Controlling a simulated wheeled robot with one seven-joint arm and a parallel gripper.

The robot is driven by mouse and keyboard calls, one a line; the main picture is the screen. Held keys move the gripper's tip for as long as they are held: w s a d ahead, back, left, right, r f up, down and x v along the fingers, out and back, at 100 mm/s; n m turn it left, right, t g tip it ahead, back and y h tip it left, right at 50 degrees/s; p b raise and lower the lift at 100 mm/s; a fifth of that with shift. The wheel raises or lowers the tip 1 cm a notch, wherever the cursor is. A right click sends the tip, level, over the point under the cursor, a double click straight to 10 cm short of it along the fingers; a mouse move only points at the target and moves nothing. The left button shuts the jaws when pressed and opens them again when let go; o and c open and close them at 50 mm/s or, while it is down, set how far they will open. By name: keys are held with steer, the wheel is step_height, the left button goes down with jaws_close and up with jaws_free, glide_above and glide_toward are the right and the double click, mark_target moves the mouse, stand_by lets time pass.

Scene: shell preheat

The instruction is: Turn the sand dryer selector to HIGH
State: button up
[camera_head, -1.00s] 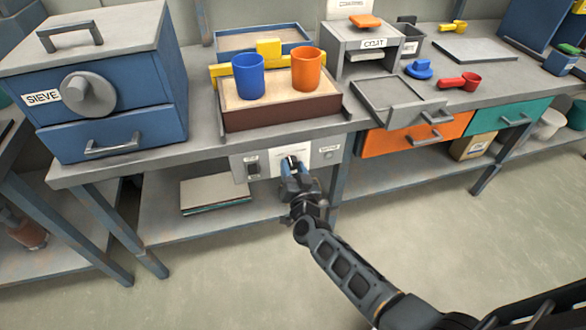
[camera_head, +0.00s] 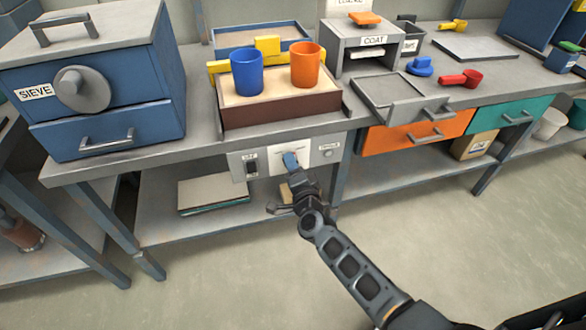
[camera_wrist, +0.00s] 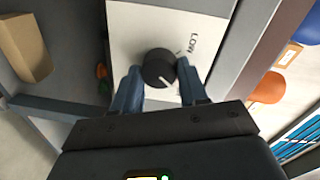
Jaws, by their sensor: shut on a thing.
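My gripper (camera_wrist: 160,85) is shut on the knob, one blue finger on each side. In the head view my gripper (camera_head: 291,161) is at the panel (camera_head: 236,166) under the bench front, and it hides the knob. No "HIGH" label can be read.
A black switch (camera_head: 252,168) is left of the plate and a round button (camera_head: 327,155) is right of it. Above stands a sand tray (camera_head: 280,114) with a blue cup (camera_head: 247,72) and an orange cup (camera_head: 305,64). An orange drawer (camera_head: 395,142) is to the right.

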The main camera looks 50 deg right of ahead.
steer(key=shift+m, duration=0.6)
steer(key=o, duration=1.1)
steer(key=shift+c, duration=0.2)
steer(key=v, duration=0.7)
steer(key=shift+s+p, duration=0.3)
steer(key=shift+s, duration=0.1)
steer(key=shift+a, duration=0.15)
